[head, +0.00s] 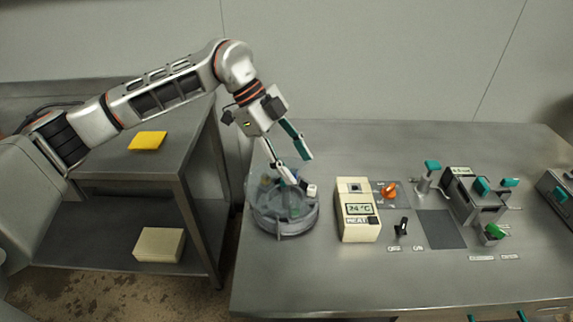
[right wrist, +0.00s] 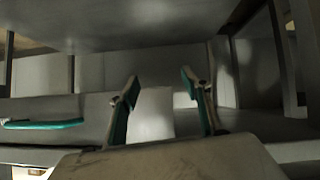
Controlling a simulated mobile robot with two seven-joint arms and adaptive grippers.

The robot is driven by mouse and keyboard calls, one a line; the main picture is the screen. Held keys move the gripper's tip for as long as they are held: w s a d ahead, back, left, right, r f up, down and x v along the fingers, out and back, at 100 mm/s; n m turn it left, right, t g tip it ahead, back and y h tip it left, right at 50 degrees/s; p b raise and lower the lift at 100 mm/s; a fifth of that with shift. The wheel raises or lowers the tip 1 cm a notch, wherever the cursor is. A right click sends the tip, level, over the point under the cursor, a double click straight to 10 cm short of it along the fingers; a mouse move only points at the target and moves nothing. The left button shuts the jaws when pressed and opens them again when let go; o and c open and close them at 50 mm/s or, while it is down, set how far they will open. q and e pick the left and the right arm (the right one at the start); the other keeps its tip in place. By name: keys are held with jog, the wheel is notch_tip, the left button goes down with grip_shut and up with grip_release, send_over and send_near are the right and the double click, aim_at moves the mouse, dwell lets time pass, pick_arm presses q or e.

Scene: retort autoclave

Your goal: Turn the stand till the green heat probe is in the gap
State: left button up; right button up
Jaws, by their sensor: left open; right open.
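The round stand (head: 284,222) is a clear grey-blue drum near the left end of the steel table. Small coloured items show faintly inside it, with a yellowish one at its left and a green tint near its middle. I cannot tell which is the green heat probe, and the gap is not clear. My left gripper (head: 297,170) is open above the stand's far rim, with one finger low at a small white block (head: 311,191) on the rim; I cannot tell if they touch. My right gripper (right wrist: 162,105) is open and empty in the right wrist view, away from the stand.
A cream meter (head: 358,222) reading 24 °C stands right of the stand. An orange knob (head: 389,190), a black lever (head: 402,227) and a teal-handled fixture (head: 475,195) lie further right. A side table at left holds a yellow pad (head: 148,140). A cream box (head: 160,244) sits on its shelf.

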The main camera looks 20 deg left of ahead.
pick_arm(q)
jog(key=w+a+r+n+y, duration=0.1)
jog(key=w+a+n+y, duration=0.15)
jog(key=a, duration=0.35)
send_over(286, 191)
jog(key=w, duration=0.1)
jog(key=shift+a+f, duration=0.25)
jog(key=shift+f, duration=1.4)
jog(key=shift+a+f, duration=0.2)
jog(key=shift+f, duration=1.45)
grip_shut()
